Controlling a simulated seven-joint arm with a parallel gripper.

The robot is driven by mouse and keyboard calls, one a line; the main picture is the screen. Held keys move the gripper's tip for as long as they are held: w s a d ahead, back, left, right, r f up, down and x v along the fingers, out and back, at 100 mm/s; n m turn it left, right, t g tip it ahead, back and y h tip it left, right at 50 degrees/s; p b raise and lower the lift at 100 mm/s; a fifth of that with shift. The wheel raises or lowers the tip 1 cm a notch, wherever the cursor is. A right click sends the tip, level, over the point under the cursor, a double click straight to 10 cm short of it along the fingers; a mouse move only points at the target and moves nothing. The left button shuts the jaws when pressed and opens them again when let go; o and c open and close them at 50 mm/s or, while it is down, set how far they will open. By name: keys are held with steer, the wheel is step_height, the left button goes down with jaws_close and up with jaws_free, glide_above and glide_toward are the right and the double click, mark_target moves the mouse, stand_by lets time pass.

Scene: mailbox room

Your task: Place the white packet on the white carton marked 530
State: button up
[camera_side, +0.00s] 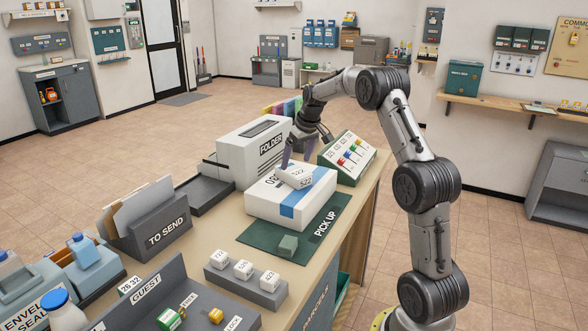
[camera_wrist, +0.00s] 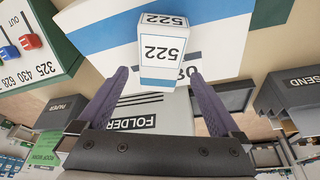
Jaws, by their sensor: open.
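The white packet (camera_side: 296,175), marked 522, lies on top of the white carton (camera_side: 265,208) with the blue stripe. The carton's own number is partly hidden by the packet. In the wrist view the packet (camera_wrist: 162,48) shows 522 on two faces and a blue band, over the carton (camera_wrist: 232,30). My gripper (camera_side: 297,154) is open just above and behind the packet. In the wrist view my gripper's purple fingers (camera_wrist: 158,74) stand on either side of the packet's near end, with a gap on both sides.
The FOLDER machine (camera_side: 245,155) is close behind, and a sloped green panel (camera_side: 346,158) stands to the right. Small white blocks sit on a grey stand (camera_side: 245,284) in front.

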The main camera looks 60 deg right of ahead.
steer(key=d+v, duration=0.1)
steer(key=v, duration=0.5)
steer(key=s+a+r+n, duration=0.1)
steer(key=s+a+r, duration=0.15)
steer(key=a, duration=0.45)
steer(key=s+a+r, duration=0.2)
steer(key=a+r, duration=0.1)
steer(key=a, duration=0.5)
steer(key=s+a+r+n, duration=0.1)
steer(key=s+a+r, duration=0.15)
steer(key=a, duration=0.45)
steer(key=s+a+f+n, duration=0.1)
steer(key=s+a+f, duration=0.1)
steer(key=s+a, duration=0.2)
steer(key=s+a+f+t+y, duration=0.1)
steer(key=s+a+f, duration=0.1)
steer(key=s+a, duration=0.3)
steer(key=s+a+f+n+t, duration=0.1)
steer(key=s+a, duration=0.3)
steer(key=s, duration=0.5)
steer(key=shift+s+a+f+n, duration=0.3)
steer(key=shift+s+f, duration=0.05)
steer(key=shift+f, duration=0.55)
